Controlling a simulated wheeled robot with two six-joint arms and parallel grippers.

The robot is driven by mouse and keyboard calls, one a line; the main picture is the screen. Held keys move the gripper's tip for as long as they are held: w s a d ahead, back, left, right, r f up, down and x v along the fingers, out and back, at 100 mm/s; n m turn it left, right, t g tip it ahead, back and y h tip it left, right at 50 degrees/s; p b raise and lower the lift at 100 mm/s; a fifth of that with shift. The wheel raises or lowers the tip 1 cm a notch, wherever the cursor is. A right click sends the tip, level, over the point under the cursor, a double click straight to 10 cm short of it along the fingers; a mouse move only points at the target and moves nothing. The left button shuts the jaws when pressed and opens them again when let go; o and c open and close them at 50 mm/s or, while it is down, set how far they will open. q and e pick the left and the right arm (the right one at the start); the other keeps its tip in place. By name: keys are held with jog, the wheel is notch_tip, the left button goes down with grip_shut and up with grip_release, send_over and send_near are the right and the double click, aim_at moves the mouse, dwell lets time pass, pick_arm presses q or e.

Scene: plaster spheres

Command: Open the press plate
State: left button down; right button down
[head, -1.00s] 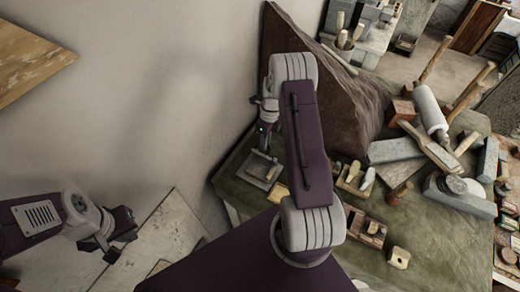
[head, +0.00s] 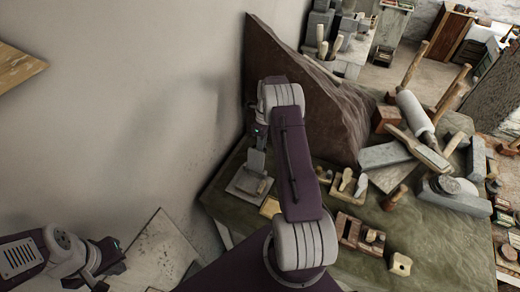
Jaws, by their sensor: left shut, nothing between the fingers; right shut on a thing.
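A small grey press (head: 241,187) with a flat square plate lies on the green-covered table near the wall. A small wooden piece, perhaps its handle, shows on it. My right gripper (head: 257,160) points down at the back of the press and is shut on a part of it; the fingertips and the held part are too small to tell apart. Whether the plate is raised or flat is unclear. My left gripper (head: 112,262) is shut and empty at the lower left, away from the table, in front of the wall.
A large brown stone slab (head: 300,85) stands right behind my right arm. A roller (head: 414,112), mallets and stone blocks crowd the table's right side.

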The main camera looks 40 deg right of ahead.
pick_arm(q)
jog(key=shift+a+f, duration=0.1)
jog(key=shift+f, duration=0.1)
pick_arm(e)
jog(key=shift+w+d+f, duration=0.1)
jog(key=shift+d+f, duration=0.05)
jog(key=shift+d, duration=0.15)
jog(key=c, duration=1.7)
grip_release()
jog(key=shift+o, duration=1.1)
jog(key=shift+w+d+f, duration=0.15)
jog(key=shift+d+f, duration=0.05)
pick_arm(q)
jog(key=shift+w+d, duration=0.2)
jog(key=shift+d, duration=0.15)
pick_arm(e)
jog(key=shift+w, duration=0.1)
pick_arm(q)
jog(key=shift+d, duration=0.15)
pick_arm(e)
jog(key=shift+d, duration=0.15)
